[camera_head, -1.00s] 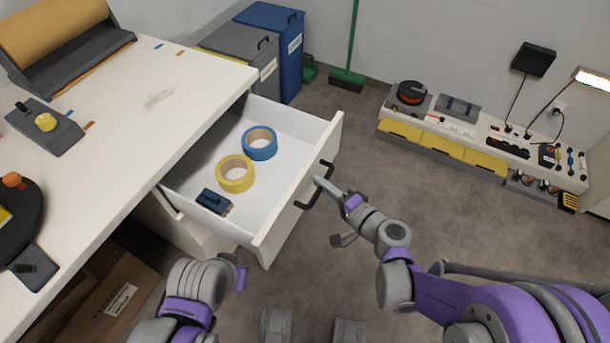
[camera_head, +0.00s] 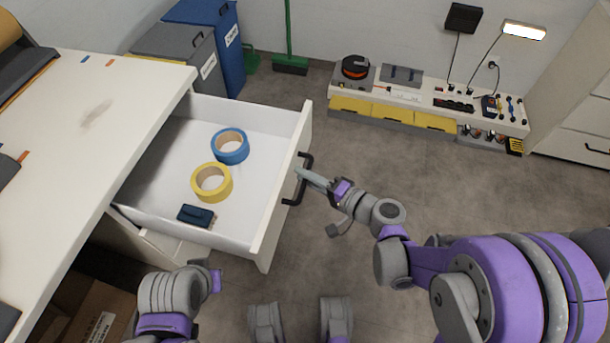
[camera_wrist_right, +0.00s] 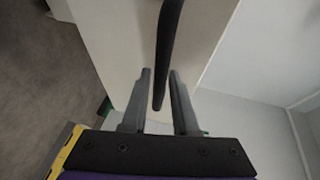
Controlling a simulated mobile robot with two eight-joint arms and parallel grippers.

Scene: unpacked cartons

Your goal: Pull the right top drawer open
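The right top drawer (camera_head: 258,118) stands well out from the white desk, its inside in view. Its black bar handle (camera_head: 304,162) is on the front panel. My right gripper (camera_head: 302,174) is at this handle. In the right wrist view, the handle (camera_wrist_right: 169,35) lies between the two fingers of my right gripper (camera_wrist_right: 161,75), which are close on either side of it. My left gripper (camera_head: 214,277) is low in the head view, near the drawer's front corner, apart from it; its fingers cannot be made out.
The drawer holds a blue tape roll (camera_head: 230,146), a yellow tape roll (camera_head: 211,182) and a dark blue item (camera_head: 196,215). Bins (camera_head: 215,40) stand behind the desk. An open carton (camera_head: 95,310) is below it. A low bench (camera_head: 420,100) lines the wall. The floor (camera_head: 380,160) between is clear.

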